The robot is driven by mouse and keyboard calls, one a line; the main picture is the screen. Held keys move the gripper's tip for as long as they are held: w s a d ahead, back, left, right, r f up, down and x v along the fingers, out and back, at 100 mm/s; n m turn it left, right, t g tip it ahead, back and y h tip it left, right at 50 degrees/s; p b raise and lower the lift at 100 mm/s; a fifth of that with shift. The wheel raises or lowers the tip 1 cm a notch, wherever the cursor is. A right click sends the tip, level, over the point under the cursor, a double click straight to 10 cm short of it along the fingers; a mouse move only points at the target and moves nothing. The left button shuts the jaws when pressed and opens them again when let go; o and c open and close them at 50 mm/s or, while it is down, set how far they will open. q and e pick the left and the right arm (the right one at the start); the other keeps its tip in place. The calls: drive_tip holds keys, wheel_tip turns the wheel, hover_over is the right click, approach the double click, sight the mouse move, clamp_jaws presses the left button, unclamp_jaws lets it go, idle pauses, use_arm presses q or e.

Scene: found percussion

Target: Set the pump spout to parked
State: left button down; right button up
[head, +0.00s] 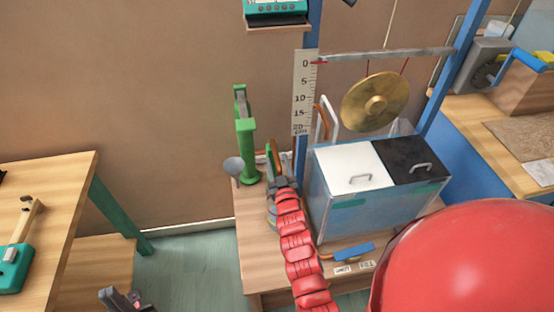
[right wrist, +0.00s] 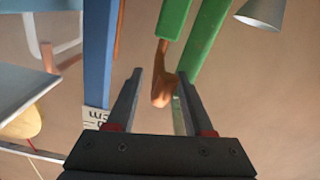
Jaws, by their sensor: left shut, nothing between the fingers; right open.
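The green pump (head: 247,150) stands upright on the bench, left of the measuring scale. A grey cone (head: 233,166) sits at its left side; I cannot tell if it is the spout. My right gripper (head: 276,176), on the red arm, is beside the pump's right side. In the right wrist view the right gripper (right wrist: 159,75) is open. A brown handle end (right wrist: 162,88) shows between its fingers with space on both sides; depth is unclear. Green bars (right wrist: 200,45) and the grey cone (right wrist: 263,12) are beyond. My left gripper (head: 120,299) is low at the bottom left, shut and empty.
A grey box with white (head: 350,166) and black lids stands right of my right arm. A brass gong (head: 375,100) hangs above it from a bar. The scale board (head: 304,95) is behind the gripper. A blue-handled lever (head: 355,255) lies at the bench front.

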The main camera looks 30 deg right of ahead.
drive_tip(key=shift+w+d+r, duration=0.1)
drive_tip(key=shift+w+d, duration=0.15)
drive_tip(key=shift+w, duration=0.45)
clamp_jaws()
idle(1.0)
